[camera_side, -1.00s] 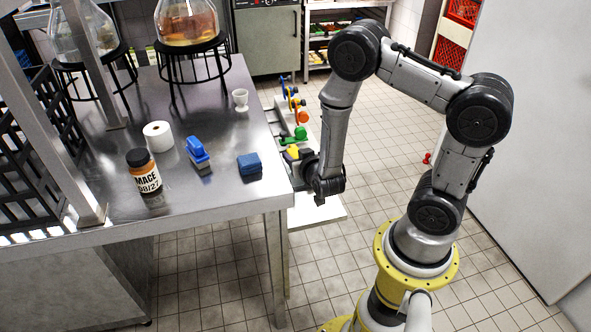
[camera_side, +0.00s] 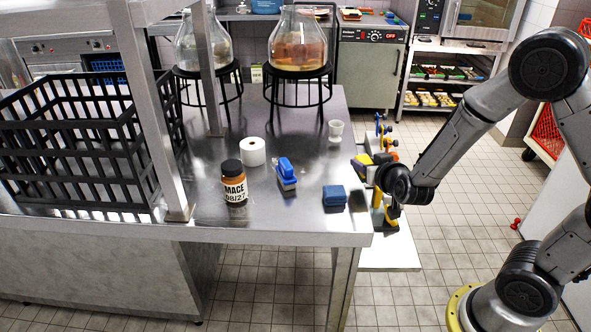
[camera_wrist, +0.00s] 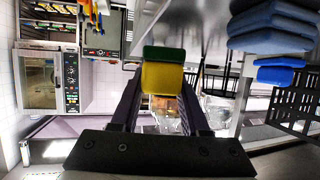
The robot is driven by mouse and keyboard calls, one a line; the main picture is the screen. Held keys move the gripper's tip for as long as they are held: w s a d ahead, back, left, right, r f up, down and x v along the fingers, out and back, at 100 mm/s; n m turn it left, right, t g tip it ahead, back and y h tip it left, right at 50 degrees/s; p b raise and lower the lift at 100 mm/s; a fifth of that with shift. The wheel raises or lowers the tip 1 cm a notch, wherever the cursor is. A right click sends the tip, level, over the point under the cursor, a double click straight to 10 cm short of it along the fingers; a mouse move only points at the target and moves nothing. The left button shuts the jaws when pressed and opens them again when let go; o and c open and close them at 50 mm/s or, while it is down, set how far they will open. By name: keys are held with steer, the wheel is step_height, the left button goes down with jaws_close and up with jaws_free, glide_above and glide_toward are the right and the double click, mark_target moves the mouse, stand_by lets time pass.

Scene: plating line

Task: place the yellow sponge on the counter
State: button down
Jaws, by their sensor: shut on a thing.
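The yellow sponge (camera_wrist: 162,78) has a green layer on one face and sits between the two fingers of my gripper (camera_wrist: 162,95) in the wrist view. My gripper (camera_side: 369,167) is shut on it in the side view, where the sponge (camera_side: 363,160) shows as a small yellow patch at the counter's right edge. The steel counter (camera_side: 285,222) lies to the left of my gripper. Whether the sponge touches the counter, I cannot tell.
On the counter are a folded blue cloth (camera_side: 334,196), a blue-handled brush (camera_side: 286,174), a labelled jar (camera_side: 235,184), a white roll (camera_side: 252,152) and a white cup (camera_side: 335,131). A black crate (camera_side: 82,140) and glass vessels on stands (camera_side: 298,42) stand farther left and back.

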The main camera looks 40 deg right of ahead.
steer(key=shift+w+a+r+n+t+y, duration=0.7)
steer(key=shift+w+a+r+n+y, duration=3.3)
steer(key=shift+a+r+n+y, duration=1.35)
steer(key=s+d+f+y, duration=0.1)
steer(key=d+y, duration=0.1)
steer(key=d, duration=0.8)
glide_above(313, 150)
steer(key=s, duration=0.1)
steer(key=shift+h, duration=0.25)
step_height(313, 150, down, 9)
steer(key=shift+s+a+r, duration=0.1)
steer(key=shift+r, duration=0.1)
steer(key=shift+w+f, duration=0.5)
steer(key=shift+f, duration=0.1)
steer(key=shift+w+f, duration=0.1)
steer(key=shift+f, duration=1.5)
steer(key=shift+f, duration=0.2)
